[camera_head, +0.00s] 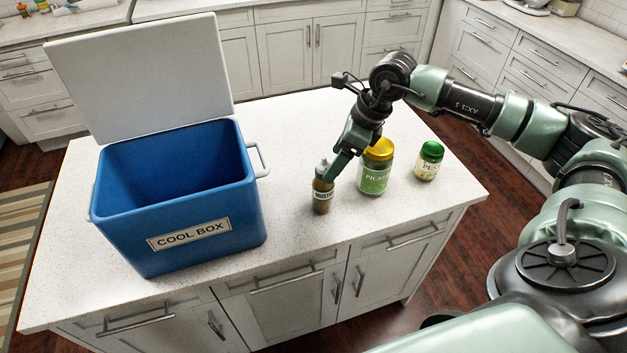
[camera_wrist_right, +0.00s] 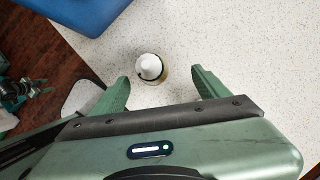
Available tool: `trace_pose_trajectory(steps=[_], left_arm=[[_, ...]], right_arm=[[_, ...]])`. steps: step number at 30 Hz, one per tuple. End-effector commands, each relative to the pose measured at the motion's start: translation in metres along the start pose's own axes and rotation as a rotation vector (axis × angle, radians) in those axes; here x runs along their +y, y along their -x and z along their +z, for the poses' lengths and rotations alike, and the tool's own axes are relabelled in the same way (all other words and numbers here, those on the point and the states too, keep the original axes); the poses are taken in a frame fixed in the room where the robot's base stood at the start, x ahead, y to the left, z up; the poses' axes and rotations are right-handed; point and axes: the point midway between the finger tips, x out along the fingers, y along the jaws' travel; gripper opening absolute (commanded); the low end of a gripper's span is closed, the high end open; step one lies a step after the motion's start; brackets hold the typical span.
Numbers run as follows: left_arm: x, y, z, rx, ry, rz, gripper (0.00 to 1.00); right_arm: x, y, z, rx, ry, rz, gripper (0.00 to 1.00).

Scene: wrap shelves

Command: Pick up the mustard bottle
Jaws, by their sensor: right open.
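The mustard bottle (camera_head: 322,193) stands upright on the white island counter in the head view. It has a pale cap, a brownish body and a label. My right gripper (camera_head: 337,168) reaches down beside it, with a green finger overlapping the bottle's upper right edge. In the right wrist view the bottle (camera_wrist_right: 150,68) is seen from above, just beyond and between the tips of the open fingers of my right gripper (camera_wrist_right: 163,84). The fingers have clear space on both sides of it. My left gripper is not in view.
An open blue cool box (camera_head: 200,225) with its lid raised stands left of the bottle. A pickle jar (camera_head: 374,178) with a yellow lid stands close on the right. A smaller green-lidded jar (camera_head: 428,162) is farther right. The counter's front (camera_head: 310,239) is clear.

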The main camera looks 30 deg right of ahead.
Motion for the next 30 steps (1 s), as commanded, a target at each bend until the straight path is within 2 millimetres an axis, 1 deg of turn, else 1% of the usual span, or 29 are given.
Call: trace_pose_trajectory(steps=[3,6,8,13,15,17,21,27,28,29,30], left_arm=[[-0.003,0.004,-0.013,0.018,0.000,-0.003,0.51],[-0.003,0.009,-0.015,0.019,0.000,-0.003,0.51],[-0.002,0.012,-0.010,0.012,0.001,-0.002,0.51],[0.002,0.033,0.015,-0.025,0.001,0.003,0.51],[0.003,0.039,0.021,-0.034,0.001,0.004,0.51],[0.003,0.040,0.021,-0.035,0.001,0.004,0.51],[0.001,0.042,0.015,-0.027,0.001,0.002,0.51],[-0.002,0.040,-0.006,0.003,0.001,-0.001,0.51],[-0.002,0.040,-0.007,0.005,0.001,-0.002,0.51],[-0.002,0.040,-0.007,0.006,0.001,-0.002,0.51],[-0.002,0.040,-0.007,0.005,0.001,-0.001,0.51]], right_arm=[[0.001,-0.007,0.000,0.002,-0.001,0.004,0.75],[0.002,-0.019,0.000,0.002,-0.001,0.004,0.75],[0.003,-0.025,0.001,0.001,-0.001,0.004,0.75],[0.009,-0.045,0.001,0.003,-0.001,0.006,0.75],[0.011,-0.056,0.001,0.002,-0.001,0.005,0.75],[0.010,-0.066,0.001,-0.001,-0.002,0.006,0.75],[0.010,-0.077,0.000,-0.002,0.000,0.004,0.75],[0.009,-0.078,-0.001,-0.002,0.000,0.003,0.75],[0.009,-0.078,-0.001,-0.002,0.000,0.003,0.70],[0.009,-0.078,-0.001,-0.002,0.000,0.003,0.62],[0.009,-0.078,-0.001,-0.002,0.000,0.003,0.50]])
